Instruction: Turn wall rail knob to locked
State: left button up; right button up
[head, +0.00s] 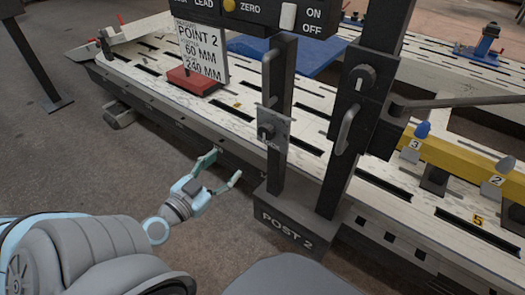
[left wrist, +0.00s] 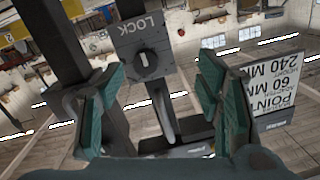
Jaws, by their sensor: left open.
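A round dark knob with a pale mark (head: 267,131) sits on a small grey plate on the left upright of the post. In the left wrist view the knob (left wrist: 146,65) shows close, on a plate lettered LOCK, which appears upside down. The pale mark lies roughly along the line toward the word; I cannot tell its exact setting. My left gripper (head: 222,168) is open and empty, below and left of the knob in the head view. In the left wrist view its fingers stand apart on either side of the knob, not visibly touching it. My right gripper is not in view.
A second knob (head: 361,77) and a grip handle (head: 347,131) are on the right upright. Another handle (head: 270,75) is above the plate. A POINT 2 sign (head: 203,52) stands left.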

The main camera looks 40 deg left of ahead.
pick_arm(q)
notch_tip(320, 180, up, 2)
jog(key=w+d+h, duration=0.1)
jog(key=w+d, duration=0.1)
jog(key=d, duration=0.1)
jog(key=t+b, duration=0.1)
jog(key=b, duration=0.2)
send_near(264, 135)
jog(key=w, duration=0.4)
jog(key=w+p, duration=0.1)
jog(key=w, duration=0.3)
jog(key=shift+w+a+r+p, duration=0.2)
jog(key=shift+w+a+p, duration=0.05)
jog(key=shift+a+p, duration=0.05)
jog(key=shift+w+d+f, duration=0.1)
jog(key=shift+w, duration=0.5)
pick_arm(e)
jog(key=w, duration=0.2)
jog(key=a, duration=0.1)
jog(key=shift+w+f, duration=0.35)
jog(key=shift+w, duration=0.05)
pick_arm(q)
jog(key=shift+c, duration=0.4)
jog(key=c, duration=1.1)
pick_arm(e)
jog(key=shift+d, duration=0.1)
